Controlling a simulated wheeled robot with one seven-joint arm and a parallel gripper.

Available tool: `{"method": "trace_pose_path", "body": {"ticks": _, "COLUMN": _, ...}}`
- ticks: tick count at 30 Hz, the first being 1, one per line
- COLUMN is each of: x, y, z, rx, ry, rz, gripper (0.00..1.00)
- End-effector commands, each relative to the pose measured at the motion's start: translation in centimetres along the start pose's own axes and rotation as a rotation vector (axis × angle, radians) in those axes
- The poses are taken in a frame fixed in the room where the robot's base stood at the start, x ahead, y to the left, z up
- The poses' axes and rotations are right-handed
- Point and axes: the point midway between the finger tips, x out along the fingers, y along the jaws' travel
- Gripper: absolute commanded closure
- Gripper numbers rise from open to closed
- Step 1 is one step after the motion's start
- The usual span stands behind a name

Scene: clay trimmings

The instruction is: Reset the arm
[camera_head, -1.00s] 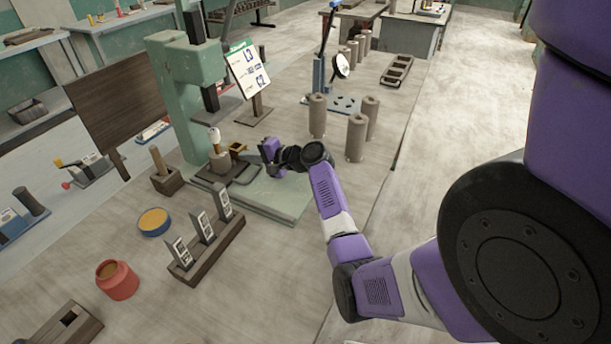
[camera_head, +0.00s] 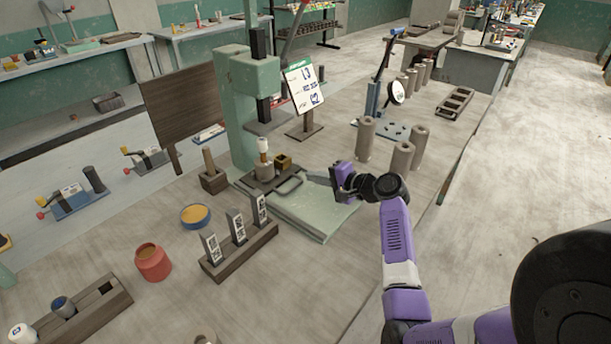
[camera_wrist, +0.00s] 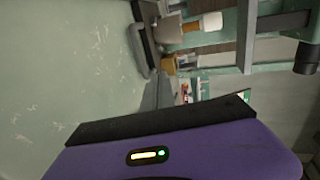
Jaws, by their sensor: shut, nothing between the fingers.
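My gripper (camera_head: 322,178) is shut and empty. In the head view it hangs over the pale green base plate of the press, to the right of a dark tray (camera_head: 256,190) with a loop handle, and apart from it. In the wrist view the purple hand and dark closed fingers of my gripper (camera_wrist: 172,88) point toward the tray. My purple and white arm reaches in from the lower right, bent at the elbow.
The green press (camera_head: 236,110) rises behind the tray, which bears a clay piece with a white top (camera_head: 263,147) and a small brass box (camera_head: 283,162). Grey-brown cylinders (camera_head: 402,160) stand to the right. A red jar (camera_head: 153,262) and a card rack (camera_head: 241,251) stand front left.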

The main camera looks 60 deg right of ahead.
Motion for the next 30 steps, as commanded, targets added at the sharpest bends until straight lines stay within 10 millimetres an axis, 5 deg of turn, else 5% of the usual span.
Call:
{"method": "trace_pose_path", "body": {"ticks": 9, "x": -3.9, "y": 0.0, "z": 0.0, "rx": 0.0, "ry": 0.002, "rz": 0.0, "gripper": 1.0}}
{"method": "trace_pose_path", "body": {"ticks": 20, "x": -4.3, "y": -0.1, "z": -0.2, "rx": -0.011, "ry": 0.006, "rz": -0.002, "gripper": 1.0}}
{"method": "trace_pose_path", "body": {"ticks": 30, "x": -6.4, "y": -1.9, "z": -5.5, "rx": -0.277, "ry": 0.323, "rz": -0.009, "gripper": 1.0}}
